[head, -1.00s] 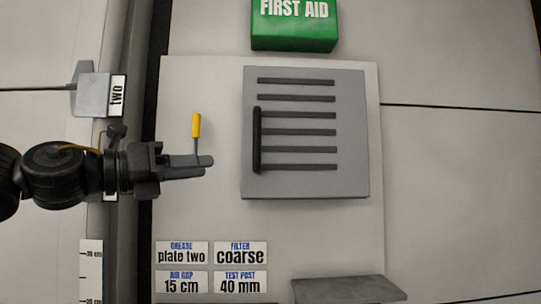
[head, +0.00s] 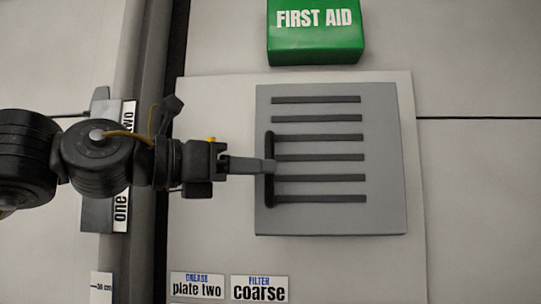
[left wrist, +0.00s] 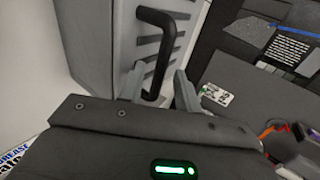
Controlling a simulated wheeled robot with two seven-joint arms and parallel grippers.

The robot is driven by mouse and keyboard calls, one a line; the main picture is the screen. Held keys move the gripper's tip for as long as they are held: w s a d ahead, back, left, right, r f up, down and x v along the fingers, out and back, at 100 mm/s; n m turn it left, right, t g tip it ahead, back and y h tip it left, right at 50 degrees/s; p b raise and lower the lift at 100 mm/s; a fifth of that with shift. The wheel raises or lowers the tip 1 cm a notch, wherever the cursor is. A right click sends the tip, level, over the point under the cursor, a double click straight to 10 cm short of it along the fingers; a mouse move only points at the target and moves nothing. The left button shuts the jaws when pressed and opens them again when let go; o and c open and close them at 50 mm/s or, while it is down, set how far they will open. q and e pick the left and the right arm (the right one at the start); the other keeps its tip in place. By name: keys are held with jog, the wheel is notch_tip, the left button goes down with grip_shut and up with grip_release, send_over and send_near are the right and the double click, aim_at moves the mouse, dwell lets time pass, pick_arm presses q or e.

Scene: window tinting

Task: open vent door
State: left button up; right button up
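The grey vent door (head: 385,150) with several dark slots sits flat on the pale wall panel and looks shut. Its black vertical bar handle (head: 269,190) is near the door's left edge. My left gripper (head: 270,166) reaches in from the left at the middle of the handle. In the left wrist view the handle (left wrist: 164,50) stands between the two fingers of my left gripper (left wrist: 158,85), with a gap visible on each side; the fingers are open around it. My right gripper is not in view.
A green first aid box (head: 315,30) is above the door. Labels reading plate two (head: 197,286) and coarse (head: 260,288) are below left.

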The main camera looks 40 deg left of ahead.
pick_arm(q)
jog(key=p+x, duration=0.1)
jog(key=x, duration=0.2)
jog(key=shift+w, duration=0.15)
jog(key=c, duration=0.7)
grip_shut()
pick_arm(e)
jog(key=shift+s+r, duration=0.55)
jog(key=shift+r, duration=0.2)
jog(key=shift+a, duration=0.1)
